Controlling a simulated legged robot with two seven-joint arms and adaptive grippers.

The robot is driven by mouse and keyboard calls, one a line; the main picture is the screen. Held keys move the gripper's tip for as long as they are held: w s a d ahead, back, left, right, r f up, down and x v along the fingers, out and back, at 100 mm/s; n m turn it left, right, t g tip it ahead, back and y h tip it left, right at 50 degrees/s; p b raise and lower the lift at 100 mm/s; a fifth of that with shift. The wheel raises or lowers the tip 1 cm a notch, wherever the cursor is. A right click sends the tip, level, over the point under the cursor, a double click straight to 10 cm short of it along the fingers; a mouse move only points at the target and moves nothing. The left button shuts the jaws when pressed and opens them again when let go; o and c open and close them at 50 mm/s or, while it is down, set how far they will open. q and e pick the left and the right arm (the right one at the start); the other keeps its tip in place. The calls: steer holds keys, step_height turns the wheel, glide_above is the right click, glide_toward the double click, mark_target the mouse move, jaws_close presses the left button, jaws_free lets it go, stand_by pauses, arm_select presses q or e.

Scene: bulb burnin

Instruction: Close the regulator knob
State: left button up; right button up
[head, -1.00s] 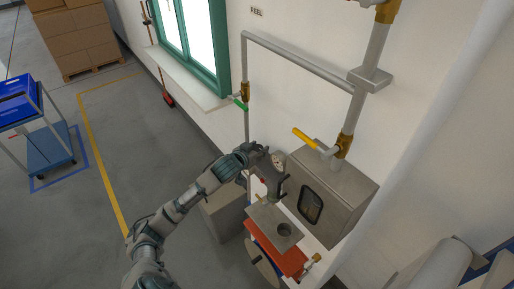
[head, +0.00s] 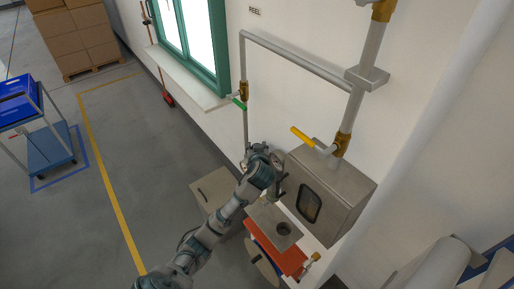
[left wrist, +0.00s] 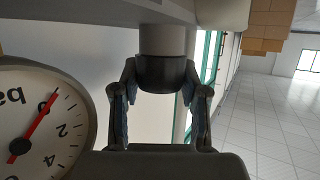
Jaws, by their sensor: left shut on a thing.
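My left gripper (head: 262,153) is at the wall pipework, just left of the grey metal box; it hides most of the regulator in the head view. In the left wrist view the fingers of my left gripper (left wrist: 162,82) are on both sides of the dark, round regulator knob (left wrist: 167,73), shut on it. A light grey cylinder joins the knob above in the picture. A pressure gauge (left wrist: 38,118) is at the left, with a red needle pointing close to the 0 mark. My right gripper is in neither view.
A green-handled valve (head: 240,103) sits on the thin pipe above my gripper. A yellow-handled valve (head: 303,136) is at the box (head: 335,190). A steel plate (head: 272,222) and an orange-red shelf (head: 285,258) lie below. The floor at left is free up to the blue trolley (head: 48,150).

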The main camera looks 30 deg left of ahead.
arm_select(q)
steer(key=shift+r, duration=0.1)
steer(key=o, duration=1.1)
steer(key=shift+o, duration=0.3)
steer(key=shift+w, duration=0.15)
steer(key=shift+a+f, duration=0.1)
steer(key=shift+f, duration=0.1)
steer(key=shift+m, duration=0.3)
